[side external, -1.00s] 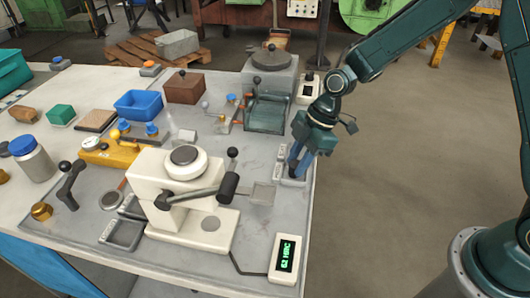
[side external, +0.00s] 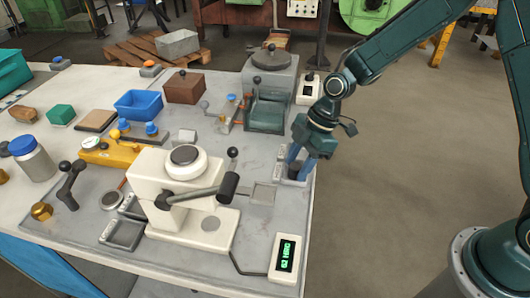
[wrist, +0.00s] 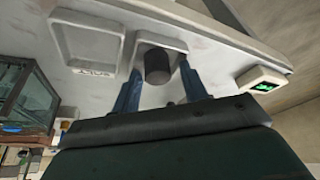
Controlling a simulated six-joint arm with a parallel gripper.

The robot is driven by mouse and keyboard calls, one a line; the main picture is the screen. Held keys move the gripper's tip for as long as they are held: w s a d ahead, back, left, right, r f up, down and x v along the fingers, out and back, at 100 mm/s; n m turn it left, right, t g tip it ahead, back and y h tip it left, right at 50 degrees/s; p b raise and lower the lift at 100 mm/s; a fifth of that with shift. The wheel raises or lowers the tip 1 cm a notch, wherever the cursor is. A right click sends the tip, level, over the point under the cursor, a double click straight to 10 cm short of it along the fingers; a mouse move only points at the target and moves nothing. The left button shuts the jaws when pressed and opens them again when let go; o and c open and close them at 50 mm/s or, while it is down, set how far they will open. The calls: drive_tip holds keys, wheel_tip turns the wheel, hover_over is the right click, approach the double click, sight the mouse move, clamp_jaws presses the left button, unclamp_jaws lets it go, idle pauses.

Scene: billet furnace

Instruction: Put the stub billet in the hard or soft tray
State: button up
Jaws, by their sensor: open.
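The stub billet, a short dark cylinder (wrist: 158,66), stands in a shallow grey tray (wrist: 176,44) in the wrist view. In the side view the dark billet (side external: 294,170) shows between my fingers at the table's right edge. My gripper (wrist: 160,84) is open, with one blue finger on each side of the billet and visible gaps to it. It also shows low over the tray in the side view (side external: 296,164). A second shallow tray (wrist: 60,43) beside it looks empty; its label is too small to read surely.
A white hardness tester (side external: 185,195) with a black-knobbed lever stands left of my gripper. A display (side external: 286,258) reads 62 HRC. A glass-fronted box (side external: 266,112) stands behind my gripper. Open floor lies right of the table.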

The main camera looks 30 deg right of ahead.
drive_tip(key=v, duration=1.2)
drive_tip(key=shift+r, duration=0.15)
idle(0.3)
drive_tip(key=s+d+r+m+t+h, duration=0.1)
drive_tip(key=s+d+r+m, duration=0.1)
drive_tip(key=s+r+m, duration=0.25)
drive_tip(key=s+d+r+m+t+h, duration=0.1)
drive_tip(key=s+d+r+m+t, duration=0.15)
drive_tip(key=s+r, duration=0.3)
drive_tip(key=s+d+m+h, duration=0.1)
drive_tip(key=s+d+m, duration=0.1)
drive_tip(key=s+m, duration=0.2)
drive_tip(key=s+d+r+m+t+h, duration=0.1)
drive_tip(key=s+d+m, duration=0.2)
drive_tip(key=s, duration=0.6)
drive_tip(key=shift+m, duration=0.9)
drive_tip(key=shift+s, duration=0.1)
